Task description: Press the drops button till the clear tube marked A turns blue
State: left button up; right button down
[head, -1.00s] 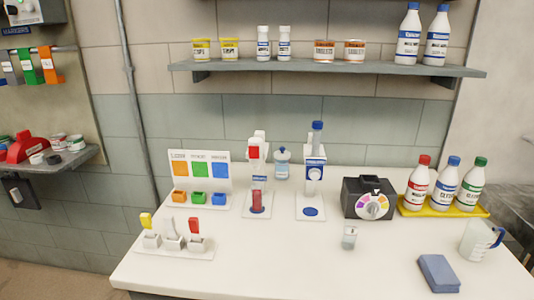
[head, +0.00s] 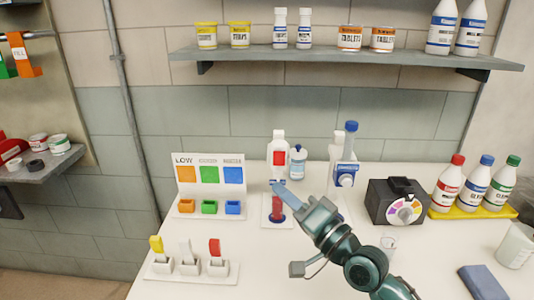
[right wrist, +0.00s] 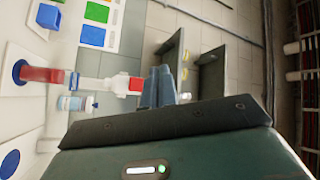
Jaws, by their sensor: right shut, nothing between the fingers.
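In the right wrist view the fingers (right wrist: 162,88) are together beside the red button (right wrist: 135,84); contact cannot be told. My left gripper is not in view.
Colour cards (head: 209,175) with small blocks stand left of the stands. Switches with yellow, white and red levers (head: 189,265) are in front. A black dial box (head: 397,203) and bottles on a yellow tray (head: 470,212) are at right. A shelf (head: 340,56) hangs above.

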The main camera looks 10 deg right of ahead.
pick_arm(q)
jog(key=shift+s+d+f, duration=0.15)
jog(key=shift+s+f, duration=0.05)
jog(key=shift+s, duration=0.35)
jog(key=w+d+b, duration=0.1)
jog(key=b, duration=0.4)
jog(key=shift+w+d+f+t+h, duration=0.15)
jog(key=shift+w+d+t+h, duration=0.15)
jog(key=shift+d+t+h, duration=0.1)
pick_arm(e)
send_near(279, 159)
jog(key=w+a+r, duration=0.1)
jog(key=w+a, duration=0.3)
jog(key=shift+a+r, duration=0.25)
jog(key=shift+r, duration=0.15)
jog(key=shift+w, duration=0.1)
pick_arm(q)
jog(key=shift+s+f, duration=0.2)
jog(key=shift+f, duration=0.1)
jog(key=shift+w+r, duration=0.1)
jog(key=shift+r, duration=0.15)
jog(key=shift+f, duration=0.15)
pick_arm(e)
jog(key=shift+w, duration=0.1)
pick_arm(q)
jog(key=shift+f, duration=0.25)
pick_arm(e)
jog(key=shift+w+d, duration=0.1)
jog(key=shift+w, duration=0.2)
